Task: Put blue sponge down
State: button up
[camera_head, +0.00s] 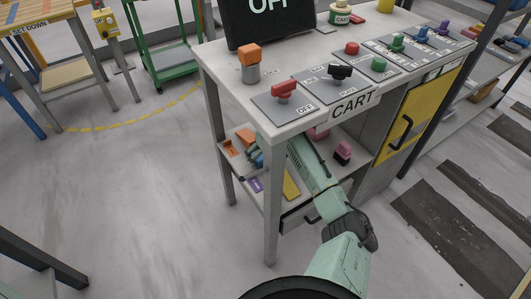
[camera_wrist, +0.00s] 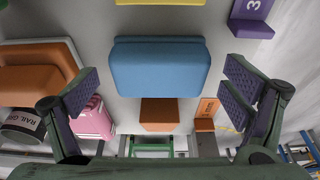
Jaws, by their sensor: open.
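The blue sponge (camera_wrist: 160,68) lies on a grey surface in the wrist view, ahead of and between the fingers. My gripper (camera_wrist: 160,92) is open, with a finger pad on each side and a visible gap between each pad and the sponge. In the head view my arm reaches under the top of the cart-labelled bench to its lower shelf (camera_head: 272,193). A small part of the blue sponge (camera_head: 259,160) shows there beside my gripper (camera_head: 254,151); the bench leg and top hide the rest.
In the wrist view an orange tray (camera_wrist: 30,82), a pink block (camera_wrist: 94,120) and a can (camera_wrist: 22,127) are at left. An orange block (camera_wrist: 160,114) is below the sponge, a purple piece (camera_wrist: 250,18) at upper right. A bench leg (camera_head: 271,210) stands close to my arm.

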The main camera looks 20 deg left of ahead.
jog(key=b+v, duration=0.1)
jog(key=v, duration=0.2)
jog(key=shift+a, duration=0.1)
jog(key=s+d+b, duration=0.1)
jog(key=s+d, duration=0.1)
jog(key=d, duration=0.1)
jog(key=s+d, duration=0.3)
jog(key=s+d+b, duration=0.1)
jog(key=s+d, duration=0.1)
jog(key=d, duration=0.1)
jog(key=shift+s+d+r+b, duration=0.15)
jog(key=shift+s+d+b, duration=0.05)
jog(key=shift+d+b, duration=0.15)
jog(key=shift+w, duration=0.1)
